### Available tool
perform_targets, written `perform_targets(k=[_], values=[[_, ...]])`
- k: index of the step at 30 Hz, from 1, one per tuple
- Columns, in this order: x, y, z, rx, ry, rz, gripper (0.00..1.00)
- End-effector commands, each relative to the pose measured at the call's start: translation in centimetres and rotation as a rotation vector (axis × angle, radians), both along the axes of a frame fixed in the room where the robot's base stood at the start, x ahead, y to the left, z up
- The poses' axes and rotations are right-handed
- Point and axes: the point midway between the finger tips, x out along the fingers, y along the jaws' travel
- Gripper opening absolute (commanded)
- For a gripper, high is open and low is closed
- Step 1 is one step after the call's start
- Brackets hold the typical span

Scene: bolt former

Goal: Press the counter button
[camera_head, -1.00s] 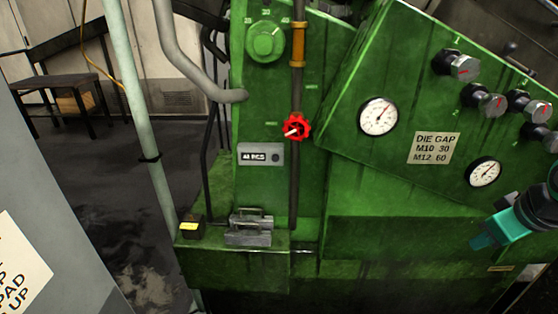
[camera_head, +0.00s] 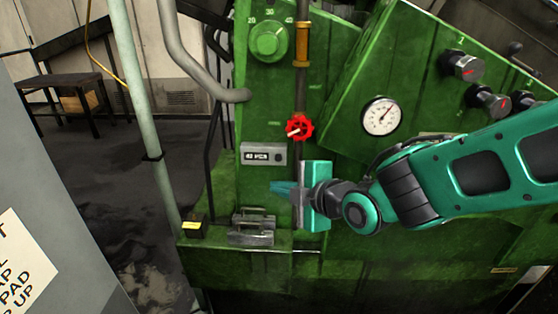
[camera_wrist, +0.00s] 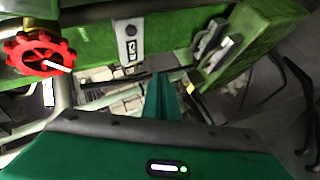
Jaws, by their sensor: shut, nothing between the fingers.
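The counter (camera_head: 263,154) is a small grey box on the green machine's front, with a dark number window on its left and a dark round button (camera_head: 279,157) at its right end. In the wrist view the counter (camera_wrist: 130,40) shows end-on near the top middle, with the round button (camera_wrist: 131,30) on it. My gripper (camera_head: 274,187) is shut and empty, just below and in front of the counter, apart from it in the picture. Its shut fingers also show in the wrist view (camera_wrist: 158,82), pointing up the picture below the counter.
A red valve wheel (camera_head: 299,127) on a vertical pipe is just above and right of my gripper. A gauge (camera_head: 381,117) and knobs (camera_head: 461,66) are at right.

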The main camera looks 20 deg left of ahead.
Motion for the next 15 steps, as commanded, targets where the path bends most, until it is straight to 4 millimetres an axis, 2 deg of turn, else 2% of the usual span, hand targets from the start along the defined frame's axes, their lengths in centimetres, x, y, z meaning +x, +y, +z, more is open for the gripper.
perform_targets(k=[11, 15], values=[[-0.02, 0.17, 0.05, 0.001, -0.004, 0.004, 0.00], [0.61, 0.30, 0.01, 0.001, -0.003, 0.002, 0.00]])
